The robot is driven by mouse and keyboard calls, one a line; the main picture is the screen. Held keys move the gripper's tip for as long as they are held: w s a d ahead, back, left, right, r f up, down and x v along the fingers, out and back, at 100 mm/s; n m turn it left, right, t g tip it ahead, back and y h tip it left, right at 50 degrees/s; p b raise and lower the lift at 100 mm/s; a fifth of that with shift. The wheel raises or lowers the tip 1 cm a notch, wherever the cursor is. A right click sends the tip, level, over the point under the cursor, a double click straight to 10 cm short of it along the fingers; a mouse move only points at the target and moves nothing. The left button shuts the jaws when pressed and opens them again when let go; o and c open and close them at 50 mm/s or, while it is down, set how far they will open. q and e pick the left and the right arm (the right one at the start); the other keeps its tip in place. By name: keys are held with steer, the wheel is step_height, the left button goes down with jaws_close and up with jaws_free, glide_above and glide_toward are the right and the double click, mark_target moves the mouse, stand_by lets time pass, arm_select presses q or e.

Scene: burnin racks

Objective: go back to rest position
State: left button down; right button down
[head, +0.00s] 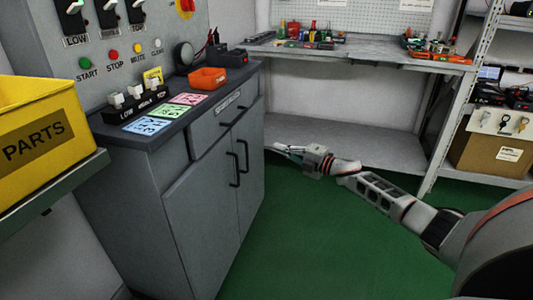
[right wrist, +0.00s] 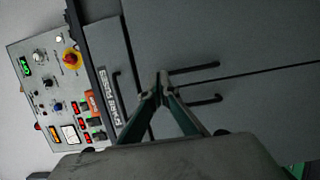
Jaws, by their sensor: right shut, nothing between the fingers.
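My right arm comes in from the right in the head view, and its gripper (head: 279,149) hangs over the green floor just right of the grey cabinet. The right wrist view shows the gripper's two fingers (right wrist: 162,90) meeting at the tips, with nothing between them. The cabinet's doors and black handles lie beyond the fingertips in that view. My left gripper does not show in the head view.
The grey cabinet (head: 210,200) carries an orange tray (head: 207,78) and coloured cards under a control panel. A workbench (head: 350,55) stands behind. A yellow parts bin (head: 40,125) is at left, shelves at right. Green floor (head: 300,250) is clear.

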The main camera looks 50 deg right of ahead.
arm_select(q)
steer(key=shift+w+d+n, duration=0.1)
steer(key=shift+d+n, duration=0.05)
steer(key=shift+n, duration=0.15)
arm_select(e)
steer(key=shift+s+d, duration=0.15)
steer(key=shift+d, duration=0.4)
steer(key=shift+s+d, duration=0.15)
steer(key=shift+d, duration=0.35)
